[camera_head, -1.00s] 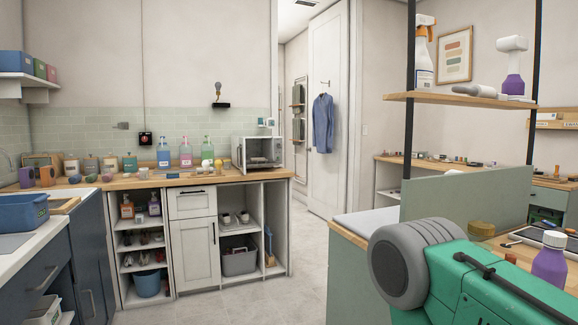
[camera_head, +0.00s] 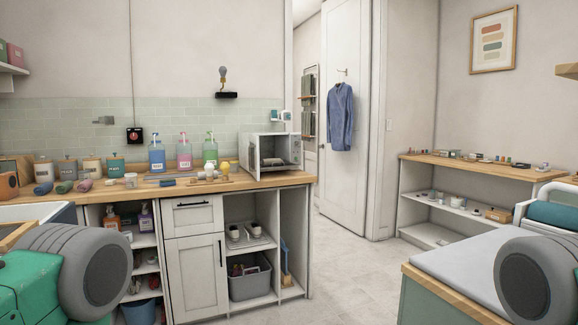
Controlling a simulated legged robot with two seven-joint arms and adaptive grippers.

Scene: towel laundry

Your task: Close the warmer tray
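The warmer (camera_head: 262,139) is a small white box at the right end of the wooden counter, against the tiled wall. Its front looks open and its inside is visible. A tray (camera_head: 273,163) with something pale on it shows inside; how far it is pulled out is too small to tell. Neither gripper is in view. Only grey and green links of my arms show, at the lower left and lower right, well away from the warmer.
The counter (camera_head: 262,179) holds pump bottles (camera_head: 184,154), canisters and rolled towels left of the warmer. A white cabinet (camera_head: 195,265) and open shelves stand below. Clear floor (camera_head: 345,270) lies right of the counter. A grey-topped table (camera_head: 470,262) stands at right.

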